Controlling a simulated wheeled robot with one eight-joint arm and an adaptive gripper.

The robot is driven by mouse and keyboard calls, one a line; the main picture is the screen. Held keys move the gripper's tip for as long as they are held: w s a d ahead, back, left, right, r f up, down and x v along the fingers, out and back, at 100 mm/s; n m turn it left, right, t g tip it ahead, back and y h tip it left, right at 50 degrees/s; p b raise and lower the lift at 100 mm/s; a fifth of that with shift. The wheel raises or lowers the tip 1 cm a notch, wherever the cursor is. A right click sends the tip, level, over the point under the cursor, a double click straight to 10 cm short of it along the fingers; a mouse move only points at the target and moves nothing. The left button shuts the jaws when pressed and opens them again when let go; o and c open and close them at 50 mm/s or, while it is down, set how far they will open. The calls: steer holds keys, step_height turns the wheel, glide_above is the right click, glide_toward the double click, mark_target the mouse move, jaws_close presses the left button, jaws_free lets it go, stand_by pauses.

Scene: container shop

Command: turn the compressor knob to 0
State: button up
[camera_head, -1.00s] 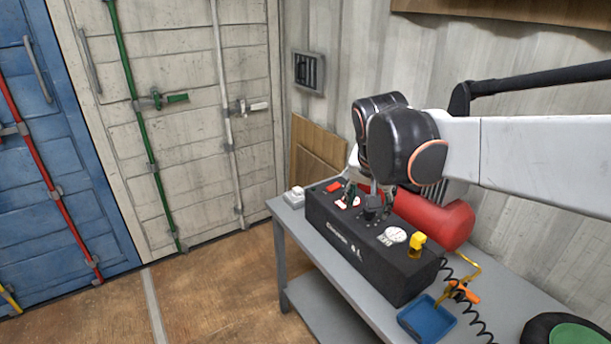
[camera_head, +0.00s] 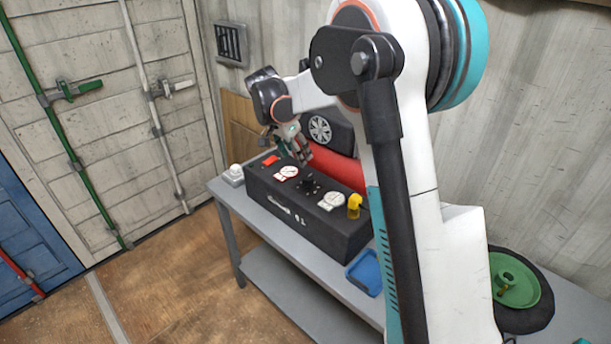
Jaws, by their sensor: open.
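The compressor (camera_head: 285,215) is a black box with a red tank (camera_head: 338,166) behind it, standing on a grey table. Its top carries a red switch (camera_head: 270,160), two white gauges and a black knob (camera_head: 309,183) between the gauges. The knob's marks are too small to read. My gripper (camera_head: 303,161) is open and empty, above and just behind the compressor's top, up and slightly left of the knob. It looks apart from the knob.
A yellow fitting (camera_head: 354,206) stands up at the compressor's right end. A blue tray (camera_head: 365,272) and a green reel (camera_head: 513,282) lie farther right on the table (camera_head: 255,224). A small white box (camera_head: 233,175) sits at the left end. My arm hides part of the right side.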

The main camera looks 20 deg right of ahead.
mark_target(307, 177)
steer(key=b+x, duration=0.3)
steer(key=x, duration=1)
steer(key=shift+s, duration=0.1)
steer(key=shift+c, duration=0.3)
steer(key=c, duration=1)
